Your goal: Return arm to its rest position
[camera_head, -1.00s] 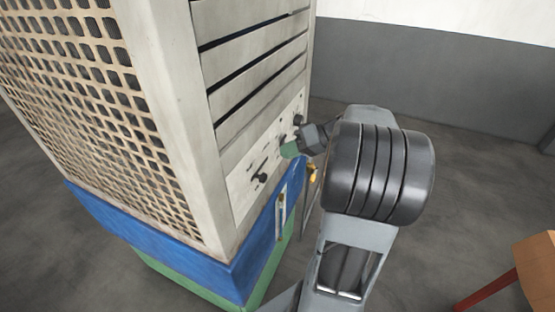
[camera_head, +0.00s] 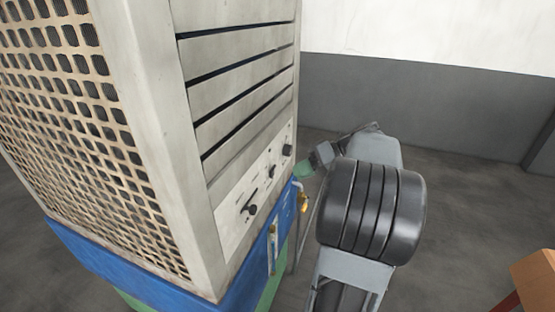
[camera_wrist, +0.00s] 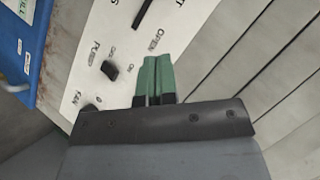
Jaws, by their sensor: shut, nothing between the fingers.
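My gripper (camera_head: 303,170) shows green fingertips beside the right edge of a cabinet's control panel in the head view. In the wrist view my gripper (camera_wrist: 157,77) has its two green fingers pressed together with nothing between them. The panel (camera_wrist: 110,45) lies beyond the fingertips, with a black knob (camera_wrist: 110,70) and a black lever (camera_wrist: 142,12). The fingers look apart from the panel in the head view. My arm's dark, ribbed joint hides part of the floor behind it.
The tall cabinet (camera_head: 160,130) with a mesh side and slatted front stands at the left on a blue base (camera_head: 110,262). An orange-brown piece of furniture (camera_head: 535,280) is at the lower right. Open floor (camera_head: 455,190) lies to the right, before a grey wall (camera_head: 430,105).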

